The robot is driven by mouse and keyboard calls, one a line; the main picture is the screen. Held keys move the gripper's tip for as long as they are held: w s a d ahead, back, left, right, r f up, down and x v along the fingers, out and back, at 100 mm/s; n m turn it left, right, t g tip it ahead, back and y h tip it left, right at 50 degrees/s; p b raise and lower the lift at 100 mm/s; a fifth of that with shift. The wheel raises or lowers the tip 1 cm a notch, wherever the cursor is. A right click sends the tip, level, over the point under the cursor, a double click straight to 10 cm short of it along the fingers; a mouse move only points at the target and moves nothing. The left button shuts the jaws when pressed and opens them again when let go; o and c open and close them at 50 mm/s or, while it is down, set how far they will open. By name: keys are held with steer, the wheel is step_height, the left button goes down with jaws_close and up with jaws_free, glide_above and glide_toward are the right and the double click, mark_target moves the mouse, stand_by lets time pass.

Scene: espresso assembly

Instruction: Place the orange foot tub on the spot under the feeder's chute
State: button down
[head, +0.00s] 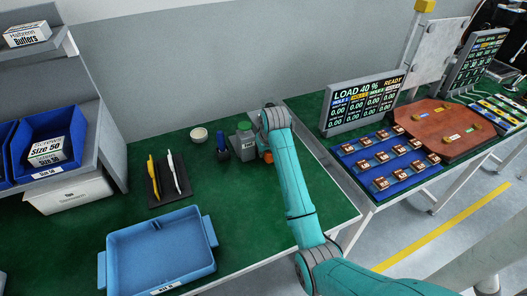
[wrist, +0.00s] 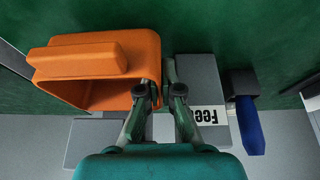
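The orange foot tub (wrist: 105,68) is large at the left of the wrist view, its open side towards the grey lower part of the picture. My gripper (wrist: 165,85) has one finger at the tub's inner side and one outside, with the tub's right wall pinched between them. The grey feeder (wrist: 205,80) with a label starting "Fee" is just right of the fingers. In the head view the tub (head: 267,157) is a small orange patch beside the feeder (head: 243,145), mostly behind my arm. The chute and the spot under it cannot be made out.
A blue-handled tool in a dark holder (head: 222,147) stands left of the feeder; it also shows in the wrist view (wrist: 248,120). A white bowl (head: 199,135), a dark pen tray (head: 156,190) and a blue tray (head: 160,252) lie further left. The green table's front right is clear.

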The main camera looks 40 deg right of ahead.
steer(key=shift+s+f, duration=0.1)
steer(key=shift+f, duration=0.4)
